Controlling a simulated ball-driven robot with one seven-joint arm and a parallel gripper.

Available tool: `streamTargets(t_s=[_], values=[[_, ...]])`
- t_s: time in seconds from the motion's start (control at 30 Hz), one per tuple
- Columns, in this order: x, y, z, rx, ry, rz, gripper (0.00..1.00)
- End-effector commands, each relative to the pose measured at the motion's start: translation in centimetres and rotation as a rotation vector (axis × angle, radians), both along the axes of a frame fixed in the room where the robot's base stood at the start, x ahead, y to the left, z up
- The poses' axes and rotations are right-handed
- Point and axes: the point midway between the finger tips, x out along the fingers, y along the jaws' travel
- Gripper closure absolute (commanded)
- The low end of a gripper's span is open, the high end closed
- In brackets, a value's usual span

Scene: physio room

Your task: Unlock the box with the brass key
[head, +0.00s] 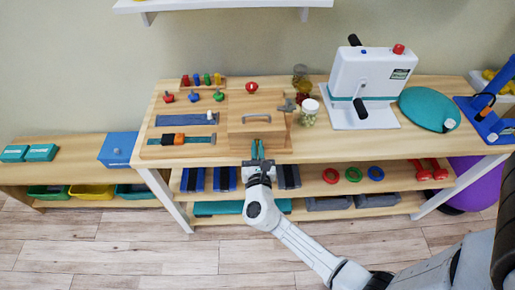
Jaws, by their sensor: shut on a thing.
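The wooden box (241,130) with a grey handle on its front is part of a wooden activity board on the long table. My gripper (258,146) reaches up from below with teal fingers close together at the table's front edge, just in front of the lower part of the box. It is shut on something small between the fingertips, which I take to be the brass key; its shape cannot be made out. I cannot tell whether it touches the box. Any keyhole is too small or hidden to see.
The board (160,122) also carries colored knobs, pegs and a strap with an orange buckle. Right of the box stand jars (309,112), a white hand-crank machine (370,75) and a green dome (428,108). Shelves below the tabletop hold weights and rings. A low bench stands at left.

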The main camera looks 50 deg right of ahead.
Motion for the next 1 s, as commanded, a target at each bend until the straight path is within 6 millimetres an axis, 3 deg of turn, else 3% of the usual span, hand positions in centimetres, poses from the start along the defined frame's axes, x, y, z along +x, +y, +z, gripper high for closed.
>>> streamTargets(t_s=[0.57,1.0], values=[[-0.02,0.03,-0.25,0.029,-0.039,0.001,1.0],[-0.1,-0.02,-0.69,0.237,-0.305,0.002,1.0]])
